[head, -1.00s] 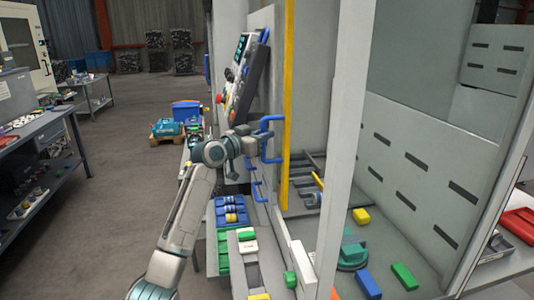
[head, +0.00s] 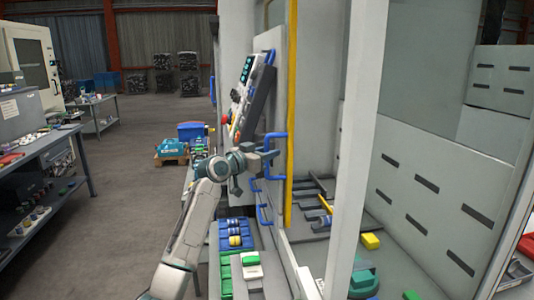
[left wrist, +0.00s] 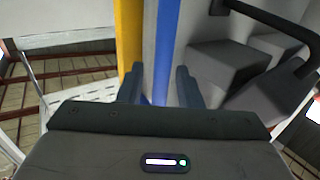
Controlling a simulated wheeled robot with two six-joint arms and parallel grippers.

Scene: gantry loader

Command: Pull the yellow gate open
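The yellow gate edge (head: 291,110) is a tall upright strip beside the grey panel of the loader in the head view. Blue bar handles stand beside it: an upper one (head: 275,136) and a lower one (head: 264,214). My left gripper (head: 272,158) is at the upper blue handle. In the left wrist view its fingers (left wrist: 159,88) are spread apart, with an upright blue bar (left wrist: 165,45) and a pale strip between them. The yellow strip (left wrist: 129,35) shows just left of the bar. I cannot tell whether the fingers touch the bar. My right gripper is out of view.
A tilted control panel (head: 247,88) stands just behind the handle. A pale upright post (head: 352,150) rises to the right of the gate. Inside the loader are a yellow block (head: 370,241) and other coloured parts. The floor (head: 125,200) to the left is open.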

